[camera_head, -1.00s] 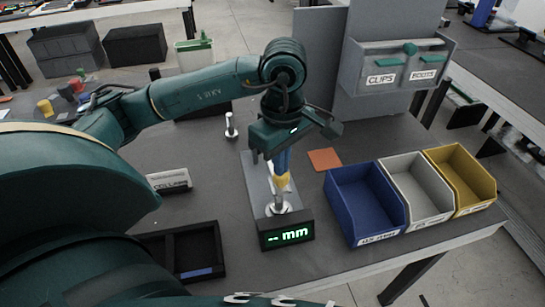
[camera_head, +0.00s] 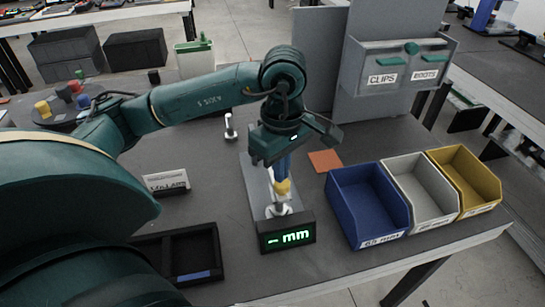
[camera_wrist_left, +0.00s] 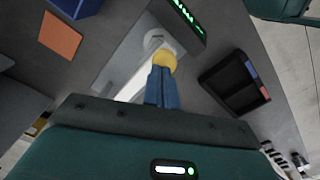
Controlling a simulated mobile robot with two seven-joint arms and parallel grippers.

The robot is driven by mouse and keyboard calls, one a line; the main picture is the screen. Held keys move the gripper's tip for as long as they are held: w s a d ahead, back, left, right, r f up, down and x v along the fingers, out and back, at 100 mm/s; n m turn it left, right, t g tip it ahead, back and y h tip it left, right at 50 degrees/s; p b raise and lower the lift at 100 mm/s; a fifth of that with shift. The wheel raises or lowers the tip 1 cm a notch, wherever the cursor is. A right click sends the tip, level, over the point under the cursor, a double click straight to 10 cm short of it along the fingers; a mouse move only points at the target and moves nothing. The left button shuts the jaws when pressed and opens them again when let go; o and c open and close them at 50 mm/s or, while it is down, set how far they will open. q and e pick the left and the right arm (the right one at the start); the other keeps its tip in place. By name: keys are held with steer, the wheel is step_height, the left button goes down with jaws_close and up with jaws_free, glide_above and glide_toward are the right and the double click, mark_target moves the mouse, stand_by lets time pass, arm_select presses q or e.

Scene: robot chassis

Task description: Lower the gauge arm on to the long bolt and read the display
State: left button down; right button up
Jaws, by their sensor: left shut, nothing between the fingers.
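The gauge stands on a pale plate (camera_head: 256,185), with a black display (camera_head: 287,235) in front showing green dashes and "mm". Its yellow tip (camera_head: 283,187) sits above a silver post with a round base (camera_head: 278,209); I cannot tell whether this is the long bolt. My left gripper (camera_head: 283,172) is shut, its blue fingers pointing down at the yellow tip. In the left wrist view, the blue fingertips (camera_wrist_left: 162,80) are at the yellow tip (camera_wrist_left: 165,61), touching or very close. The display (camera_wrist_left: 185,15) shows edge-on there. My right gripper is not in view.
A silver bolt-like piece (camera_head: 230,127) stands behind the plate. Blue (camera_head: 368,205), white (camera_head: 417,190) and yellow (camera_head: 464,182) bins stand at right. A black tray (camera_head: 187,254) lies at front left, a labelled block (camera_head: 166,182) behind it. An orange square (camera_head: 325,160) lies flat.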

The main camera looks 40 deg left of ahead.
arm_select(q)
steer(key=shift+f, duration=0.25)
steer(key=shift+r, duration=0.1)
steer(key=shift+r+p, duration=1.9)
steer(key=shift+r, duration=1.6)
